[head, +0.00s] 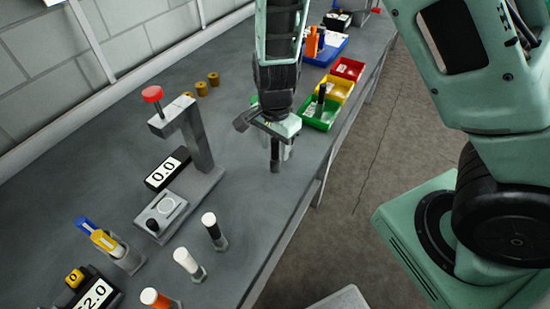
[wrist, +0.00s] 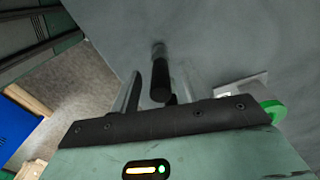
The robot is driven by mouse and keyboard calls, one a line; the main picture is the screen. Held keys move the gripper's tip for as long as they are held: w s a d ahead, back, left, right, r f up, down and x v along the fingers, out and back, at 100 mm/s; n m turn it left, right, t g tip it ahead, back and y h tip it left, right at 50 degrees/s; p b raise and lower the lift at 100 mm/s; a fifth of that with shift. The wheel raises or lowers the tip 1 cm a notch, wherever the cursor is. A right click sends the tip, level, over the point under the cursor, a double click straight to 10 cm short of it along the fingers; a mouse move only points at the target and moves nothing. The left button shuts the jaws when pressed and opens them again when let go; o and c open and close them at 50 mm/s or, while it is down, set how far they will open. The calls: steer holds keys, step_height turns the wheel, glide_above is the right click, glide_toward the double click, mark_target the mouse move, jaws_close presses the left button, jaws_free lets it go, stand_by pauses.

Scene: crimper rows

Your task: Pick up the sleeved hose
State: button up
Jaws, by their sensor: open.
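A black hose with a short grey end piece (wrist: 160,78) shows between the fingers of my gripper (wrist: 155,92) in the wrist view. I take it for the sleeved hose. In the head view a dark upright piece (head: 275,158) shows below my gripper (head: 279,148), over the bench. My gripper points down and is open, with the fingers on either side of the hose. I cannot tell whether either finger touches it. The hose's near end is partly hidden by the gripper body.
On the grey bench (head: 120,130) stand a press with a red knob (head: 152,93), a display (head: 167,169) and several capped posts, such as a white-topped one (head: 214,231). Green (head: 322,120), yellow and red bins line the right edge. Brass pieces (head: 201,88) lie behind.

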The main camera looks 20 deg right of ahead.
steer(key=shift+f, duration=0.85)
jaws_close()
steer(key=shift+r, duration=0.1)
